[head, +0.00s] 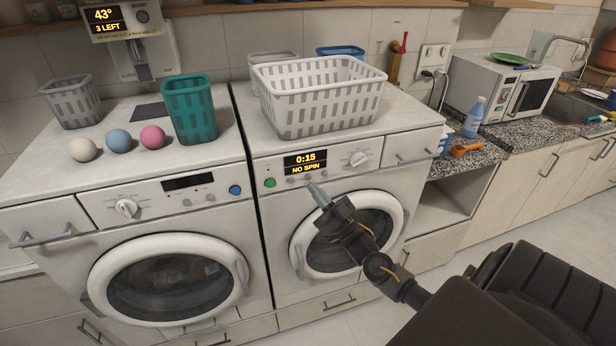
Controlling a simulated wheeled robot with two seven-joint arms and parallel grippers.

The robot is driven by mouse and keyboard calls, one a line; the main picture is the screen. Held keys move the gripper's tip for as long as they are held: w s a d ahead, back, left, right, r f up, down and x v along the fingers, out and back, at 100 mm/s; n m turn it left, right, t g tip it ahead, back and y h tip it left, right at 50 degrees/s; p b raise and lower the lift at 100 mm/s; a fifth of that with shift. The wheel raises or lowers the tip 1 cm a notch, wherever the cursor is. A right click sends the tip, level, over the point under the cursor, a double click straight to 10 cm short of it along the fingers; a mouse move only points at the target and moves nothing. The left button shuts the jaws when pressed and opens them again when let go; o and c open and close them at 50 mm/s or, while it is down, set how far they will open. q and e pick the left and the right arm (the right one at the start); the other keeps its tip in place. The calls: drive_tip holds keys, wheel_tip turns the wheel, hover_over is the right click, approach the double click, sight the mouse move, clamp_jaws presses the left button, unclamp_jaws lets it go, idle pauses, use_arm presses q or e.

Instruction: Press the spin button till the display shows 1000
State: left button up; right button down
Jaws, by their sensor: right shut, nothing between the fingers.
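The right-hand washer's display (305,163) is lit and reads 0:15 and NO SPIN. Small buttons (292,181) sit in a row just under the display; their labels are too small to read. A green button (270,183) is to the left of the display and a white dial (358,159) to its right. My right gripper (317,190) is shut and empty, its tip just below the display, close to the button row. I cannot tell whether it touches a button. My left gripper is not in view.
The left machine (240,165) has a dark display (189,181) and a blue button (235,190). A white basket (318,100), a teal basket (190,112) and three balls (118,141) stand on the tops. A wall unit (104,20) reads 43° and 3 LEFT.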

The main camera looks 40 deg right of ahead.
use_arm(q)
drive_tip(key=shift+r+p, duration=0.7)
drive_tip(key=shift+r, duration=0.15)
use_arm(e)
drive_tip(key=s, duration=0.2)
drive_tip(key=s+a, duration=0.1)
drive_tip(key=shift+s+a+r, duration=0.1)
drive_tip(key=shift+s+a, duration=0.05)
drive_tip(key=shift+s, duration=0.25)
idle(2.1)
